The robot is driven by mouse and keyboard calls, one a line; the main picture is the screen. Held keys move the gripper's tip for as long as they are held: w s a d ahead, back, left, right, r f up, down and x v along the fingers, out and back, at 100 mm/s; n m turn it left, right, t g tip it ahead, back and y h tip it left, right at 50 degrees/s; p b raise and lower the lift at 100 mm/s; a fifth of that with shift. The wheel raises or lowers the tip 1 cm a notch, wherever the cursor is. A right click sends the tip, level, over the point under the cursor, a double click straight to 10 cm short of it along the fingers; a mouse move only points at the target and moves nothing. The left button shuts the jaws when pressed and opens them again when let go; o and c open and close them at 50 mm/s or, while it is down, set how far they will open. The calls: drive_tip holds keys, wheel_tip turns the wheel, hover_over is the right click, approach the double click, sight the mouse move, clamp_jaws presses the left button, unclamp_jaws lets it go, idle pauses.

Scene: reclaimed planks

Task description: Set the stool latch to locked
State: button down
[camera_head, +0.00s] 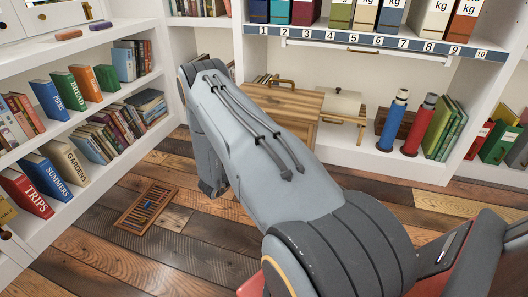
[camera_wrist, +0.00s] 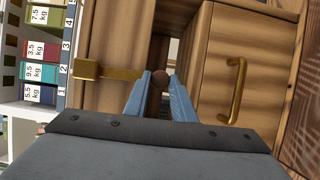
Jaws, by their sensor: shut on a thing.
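In the wrist view, the blue fingers of my gripper (camera_wrist: 160,88) are closed around a small round brown knob (camera_wrist: 159,77). A brass bar (camera_wrist: 105,73), apparently part of the latch, lies to the left of the knob and reaches toward it. How the knob joins the bar is hidden by the fingers. The wooden piece (camera_wrist: 215,60) behind them has a curved brass handle (camera_wrist: 237,90) to the right. In the head view, a wooden piece (camera_head: 290,105) stands behind my arm, which hides my gripper and the latch there.
Shelves with books stand at the left (camera_head: 75,125). A numbered shelf (camera_head: 375,43) runs above the wooden piece.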

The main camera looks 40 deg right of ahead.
drive_tip(key=shift+d, duration=0.1)
drive_tip(key=c, duration=1.5)
unclamp_jaws()
drive_tip(key=shift+s+a+p, duration=0.2)
drive_tip(key=shift+a+p, duration=0.2)
drive_tip(key=shift+a, duration=0.9)
drive_tip(key=shift+s+a+p, duration=0.15)
drive_tip(key=shift+a+p, duration=0.2)
drive_tip(key=shift+a, duration=1)
drive_tip(key=shift+s+a+p, duration=0.2)
drive_tip(key=shift+a+p, duration=0.2)
drive_tip(key=shift+a, duration=0.9)
